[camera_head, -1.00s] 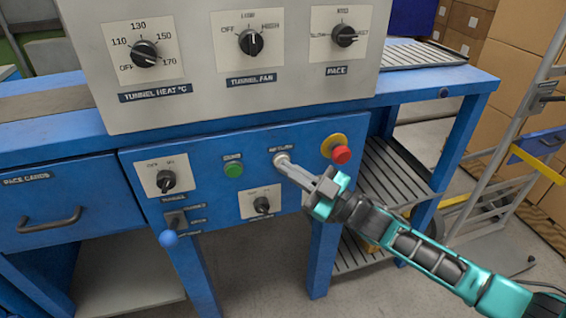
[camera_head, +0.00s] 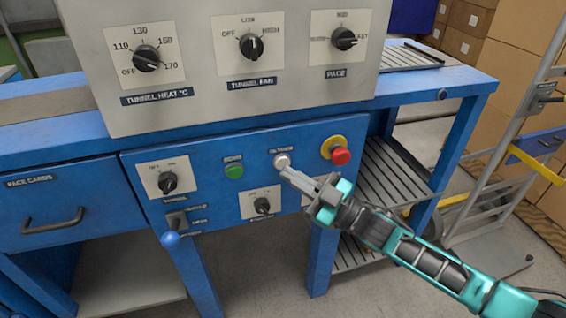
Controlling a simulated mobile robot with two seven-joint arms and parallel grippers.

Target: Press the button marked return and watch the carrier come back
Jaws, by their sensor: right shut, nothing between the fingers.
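The return button (camera_head: 282,161) is a pale round button in a metal ring on the blue front panel (camera_head: 215,208), under a small dark label. My right gripper (camera_head: 287,173) is shut and empty, with its fingertips just below and to the right of the button. A small part of the button's lower edge is close to the fingertips, and I cannot tell for sure whether they touch it. The carrier cannot be made out in this view. My left gripper is not in view.
A green button (camera_head: 234,171) sits left of the return button, and a red emergency stop (camera_head: 340,156) on a yellow base sits right. Rotary switches (camera_head: 168,183) and a blue-knobbed lever (camera_head: 170,239) are lower left. A hand truck (camera_head: 515,150) stands at right.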

